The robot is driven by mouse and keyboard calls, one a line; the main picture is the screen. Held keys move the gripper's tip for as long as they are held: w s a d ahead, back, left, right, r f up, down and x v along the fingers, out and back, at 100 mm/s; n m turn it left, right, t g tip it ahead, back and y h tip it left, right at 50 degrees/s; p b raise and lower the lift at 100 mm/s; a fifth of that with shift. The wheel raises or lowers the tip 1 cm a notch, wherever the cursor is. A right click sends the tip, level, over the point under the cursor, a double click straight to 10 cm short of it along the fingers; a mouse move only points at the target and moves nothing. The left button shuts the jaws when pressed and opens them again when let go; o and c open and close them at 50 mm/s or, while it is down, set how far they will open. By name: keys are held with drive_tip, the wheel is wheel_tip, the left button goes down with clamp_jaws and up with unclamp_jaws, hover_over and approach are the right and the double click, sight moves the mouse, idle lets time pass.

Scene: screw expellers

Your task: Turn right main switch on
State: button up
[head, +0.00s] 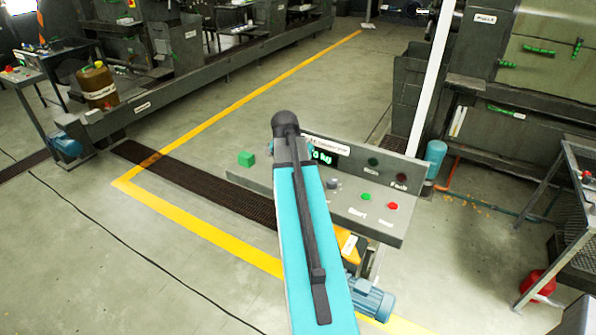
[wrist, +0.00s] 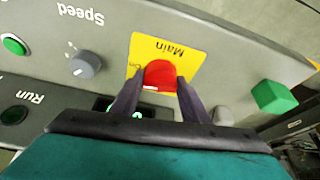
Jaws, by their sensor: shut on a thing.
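The main switch is a red rotary knob (wrist: 160,76) on a yellow plate (wrist: 187,52) lettered "Main", in the wrist view. Part of the word "On" shows on the plate left of the knob. My gripper (wrist: 158,84) has its two dark fingers on either side of the knob, shut on it. A small white mark shows on the knob's near face. In the head view my teal arm covers the switch and my gripper. The grey control panel (head: 362,208) shows to the right of the arm.
A grey speed knob (wrist: 85,64), a green button (wrist: 14,45) and a dark Run lamp (wrist: 14,115) are left of the switch. A green block (wrist: 273,97) juts out at the panel's right end. In the head view, a red button (head: 392,206) and a blue motor (head: 370,298) are near my arm.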

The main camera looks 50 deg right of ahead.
drive_tip(key=shift+w+m+g, duration=0.1)
drive_tip(key=shift+m+g, duration=0.2)
drive_tip(key=shift+m, duration=0.5)
drive_tip(key=o, duration=1)
drive_tip(key=shift+o, duration=0.2)
drive_tip(key=shift+a+r, duration=0.1)
drive_tip(key=b+v, duration=0.3)
drive_tip(key=v, duration=1)
drive_tip(key=shift+a+r, duration=0.2)
